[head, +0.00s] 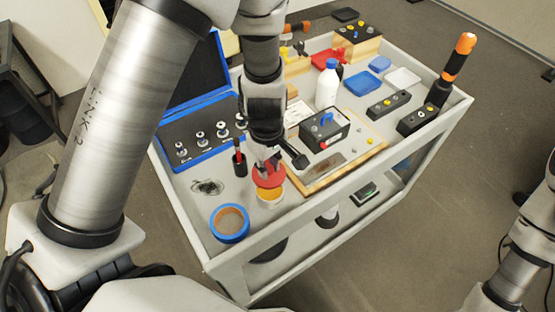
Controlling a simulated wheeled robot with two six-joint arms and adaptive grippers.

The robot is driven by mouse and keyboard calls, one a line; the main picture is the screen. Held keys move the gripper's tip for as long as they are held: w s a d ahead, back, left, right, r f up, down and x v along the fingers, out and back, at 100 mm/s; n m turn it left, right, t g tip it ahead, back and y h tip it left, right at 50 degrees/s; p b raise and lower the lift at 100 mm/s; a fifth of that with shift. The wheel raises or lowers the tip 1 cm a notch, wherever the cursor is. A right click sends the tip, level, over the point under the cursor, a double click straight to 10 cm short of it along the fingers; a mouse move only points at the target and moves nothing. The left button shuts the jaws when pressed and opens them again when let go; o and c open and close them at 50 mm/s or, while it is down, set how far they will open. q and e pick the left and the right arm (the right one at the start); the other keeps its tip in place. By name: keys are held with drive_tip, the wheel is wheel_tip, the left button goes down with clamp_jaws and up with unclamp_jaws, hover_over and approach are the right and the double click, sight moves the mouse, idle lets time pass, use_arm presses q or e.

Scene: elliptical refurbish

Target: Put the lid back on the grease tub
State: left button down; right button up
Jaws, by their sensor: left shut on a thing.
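My left gripper (268,163) points down over the front of the cart and is shut on a red round lid (268,178). The grease tub (269,198), a small pale tub with yellow-orange content showing, stands upright just below and in front of the lid. The lid overlaps the tub's far edge in the head view; I cannot tell whether they touch. Part of my right arm shows at the lower right, but its gripper is not in view.
A blue-rimmed round container (230,222) stands left of the tub. A dark red-topped bottle (239,160) is close behind left. An open blue case (196,135) lies farther left. A wooden board (325,180) with a black box (325,130) is to the right.

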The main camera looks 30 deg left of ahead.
use_arm(q)
drive_tip(key=shift+s+f, duration=0.1)
drive_tip(key=shift+f, duration=0.1)
wheel_tip(320, 180, down, 4)
drive_tip(key=b, duration=0.5)
drive_tip(key=shift+f, duration=0.25)
drive_tip(key=shift+f+b, duration=0.45)
drive_tip(key=shift+f, duration=0.25)
drive_tip(key=shift+p, duration=0.3)
drive_tip(key=shift+f, duration=0.1)
idle(0.6)
idle(0.3)
